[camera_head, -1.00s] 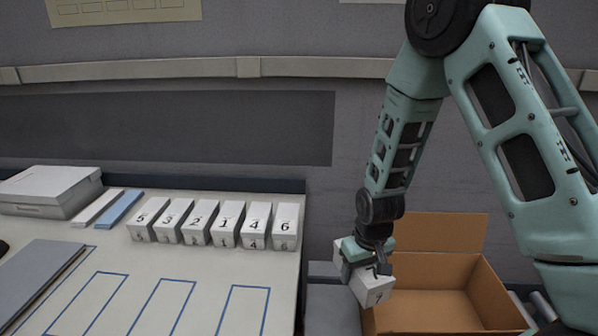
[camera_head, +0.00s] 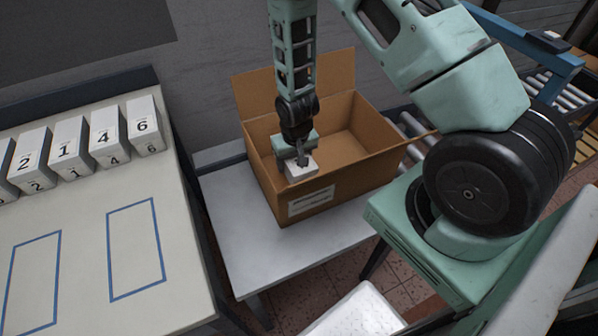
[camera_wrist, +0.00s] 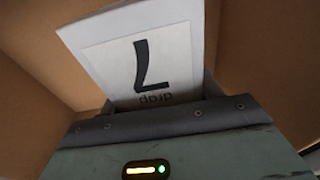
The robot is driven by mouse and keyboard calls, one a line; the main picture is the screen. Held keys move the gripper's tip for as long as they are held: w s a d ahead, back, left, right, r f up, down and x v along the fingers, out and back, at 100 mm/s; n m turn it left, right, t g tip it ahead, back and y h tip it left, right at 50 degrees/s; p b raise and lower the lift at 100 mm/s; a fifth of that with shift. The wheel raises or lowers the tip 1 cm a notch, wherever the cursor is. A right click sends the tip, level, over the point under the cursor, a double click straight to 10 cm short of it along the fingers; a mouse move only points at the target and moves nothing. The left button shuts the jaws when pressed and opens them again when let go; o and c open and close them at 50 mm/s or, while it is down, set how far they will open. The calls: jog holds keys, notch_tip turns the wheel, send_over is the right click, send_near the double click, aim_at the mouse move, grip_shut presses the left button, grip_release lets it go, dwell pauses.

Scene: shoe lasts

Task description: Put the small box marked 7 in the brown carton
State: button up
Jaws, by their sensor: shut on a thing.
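The small white box marked 7 (camera_wrist: 150,60) is held by my gripper; its 7 label faces the wrist camera and shows upside-down smaller lettering beside the digit. In the head view the small box (camera_head: 301,170) shows at the front of the brown carton (camera_head: 330,187). My gripper (camera_head: 299,158) is shut on it, pointing down at the carton's front left part. The carton is open, with flaps raised at the back and folded out at the right. Brown carton walls (camera_wrist: 245,50) surround the box in the wrist view. Whether the box touches the carton floor is hidden.
The carton stands on a grey-white stand (camera_head: 255,235). Left of it, a pale table (camera_head: 80,225) carries several numbered white boxes in a row, including one marked 6 (camera_head: 145,125), and blue outlined rectangles. A roller conveyor (camera_head: 570,95) lies at the back right.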

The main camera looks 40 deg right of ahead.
jog(key=shift+f+p, duration=0.3)
jog(key=shift+f, duration=2.4)
jog(key=shift+f, duration=0.1)
jog(key=shift+f, duration=0.15)
jog(key=o, duration=1.2)
jog(key=r, duration=0.4)
jog(key=s+r+b, duration=0.1)
jog(key=r, duration=0.7)
jog(key=shift+s+a+r, duration=0.15)
jog(key=shift+s+r, duration=0.05)
jog(key=shift+s, duration=0.05)
